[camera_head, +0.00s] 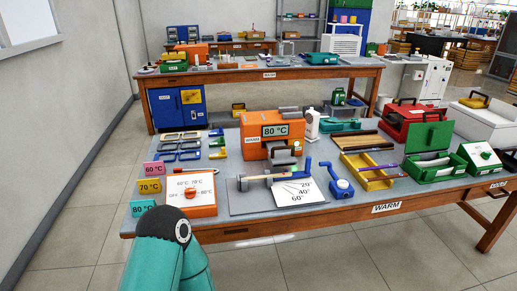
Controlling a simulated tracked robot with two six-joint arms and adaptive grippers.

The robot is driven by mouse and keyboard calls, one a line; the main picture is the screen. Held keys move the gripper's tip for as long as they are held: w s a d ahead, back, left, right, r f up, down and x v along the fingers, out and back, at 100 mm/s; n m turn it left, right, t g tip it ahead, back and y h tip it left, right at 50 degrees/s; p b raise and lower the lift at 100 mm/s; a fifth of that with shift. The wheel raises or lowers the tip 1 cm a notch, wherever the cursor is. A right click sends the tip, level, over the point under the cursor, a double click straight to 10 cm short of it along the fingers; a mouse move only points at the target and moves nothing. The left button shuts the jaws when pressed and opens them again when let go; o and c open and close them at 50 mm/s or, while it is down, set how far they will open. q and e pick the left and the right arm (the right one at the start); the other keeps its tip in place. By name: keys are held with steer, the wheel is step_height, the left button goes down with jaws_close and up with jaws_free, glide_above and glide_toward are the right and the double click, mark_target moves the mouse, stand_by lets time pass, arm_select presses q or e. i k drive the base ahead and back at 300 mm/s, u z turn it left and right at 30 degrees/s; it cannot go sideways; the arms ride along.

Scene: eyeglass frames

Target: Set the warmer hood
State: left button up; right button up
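The orange warmer (255,130) stands mid-table and its display reads 80 °C. Grey parts show at its front (283,157) and a grey piece (289,112) shows behind its top; I cannot tell which is the hood. My teal arm shows at the bottom left, but neither gripper is in view.
An angle board (299,192) marked 20°, 40° and 60° lies before the warmer with a mallet-like tool. A blue tool (341,186), a yellow tray (374,182) and an open green box (432,165) are to the right. Eyeglass frames (179,146) lie behind the cards.

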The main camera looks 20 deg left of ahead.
mark_target(280, 154)
steer(key=i, duration=1)
steer(key=u, duration=0.1)
